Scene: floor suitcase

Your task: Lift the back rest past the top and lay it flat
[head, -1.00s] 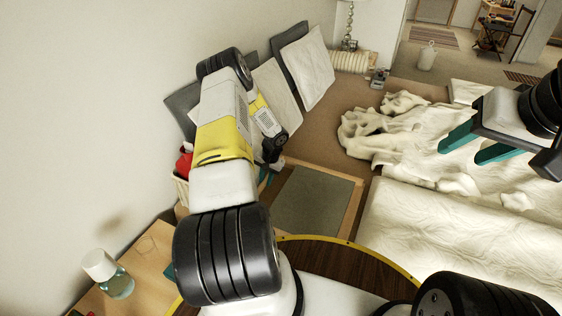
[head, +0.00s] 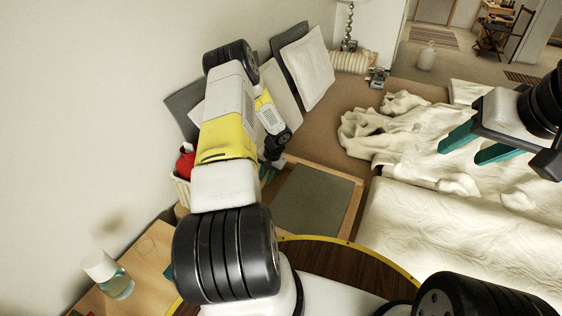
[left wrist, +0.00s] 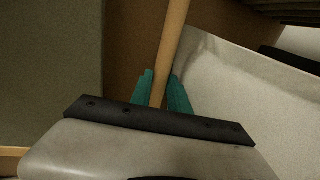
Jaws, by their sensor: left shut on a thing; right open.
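The back rest looks to be the wood-framed panel (head: 312,200) with a grey-green face, in the middle of the head view beyond my round base. My left gripper (head: 267,173) is at its left side, partly hidden by my arm. In the left wrist view the teal fingers of my left gripper (left wrist: 160,92) are shut on a wooden bar of the frame (left wrist: 173,40). The grey-green face (left wrist: 50,70) is to the left of the bar there. My right gripper (head: 478,147) is open and empty over the bed at the right.
A bed with rumpled white covers (head: 460,220) fills the right side. Pillows (head: 307,68) lean on the wall behind. A small wooden table (head: 150,262) with a bottle (head: 115,280) stands at the lower left. A red thing (head: 185,163) sits beside my left arm.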

